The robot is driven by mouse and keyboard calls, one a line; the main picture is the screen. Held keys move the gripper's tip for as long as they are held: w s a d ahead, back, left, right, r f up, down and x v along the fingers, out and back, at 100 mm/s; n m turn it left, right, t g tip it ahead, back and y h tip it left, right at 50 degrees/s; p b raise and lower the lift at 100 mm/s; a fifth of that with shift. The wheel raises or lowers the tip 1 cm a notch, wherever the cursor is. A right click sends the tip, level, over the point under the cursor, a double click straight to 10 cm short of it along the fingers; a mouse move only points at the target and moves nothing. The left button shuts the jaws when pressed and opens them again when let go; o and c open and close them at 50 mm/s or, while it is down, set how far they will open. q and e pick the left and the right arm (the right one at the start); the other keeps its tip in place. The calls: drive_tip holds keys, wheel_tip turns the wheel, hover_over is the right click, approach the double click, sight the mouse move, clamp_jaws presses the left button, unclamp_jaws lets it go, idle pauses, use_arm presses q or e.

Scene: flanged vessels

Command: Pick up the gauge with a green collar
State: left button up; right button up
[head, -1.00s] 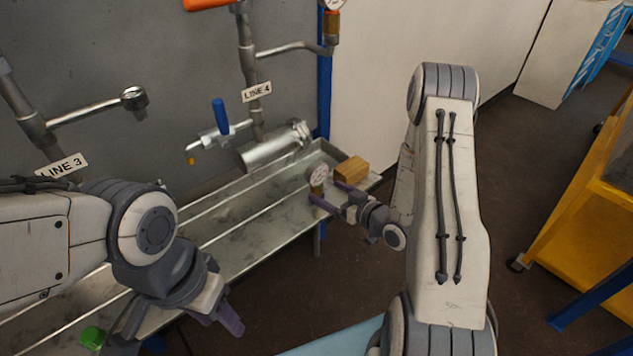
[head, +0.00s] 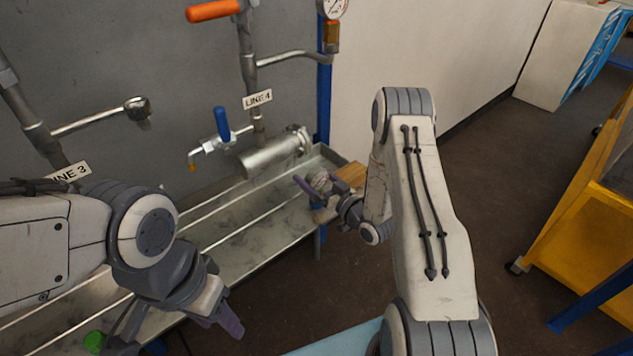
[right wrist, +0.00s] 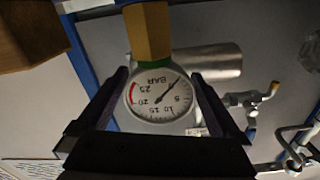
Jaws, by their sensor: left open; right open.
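A gauge with a round white dial marked BAR (right wrist: 160,95) appears upside down in the right wrist view. The dial lies between the open fingers of my right gripper (right wrist: 168,100), with gaps at both sides. In the head view, the gauge (head: 320,181) is at the tray's far right end, partly hidden by my right gripper (head: 308,198). My left gripper (head: 178,332) is open and empty over the near left of the tray.
A flanged vessel (head: 272,154) and a blue-handled valve (head: 221,125) are behind. Another gauge (head: 333,8) hangs higher on the pipe. A green object (head: 94,341) lies at lower left.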

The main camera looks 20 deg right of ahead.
drive_tip(key=shift+w+a, duration=0.25)
drive_tip(key=shift+w, duration=0.35)
drive_tip(key=c, duration=1.4)
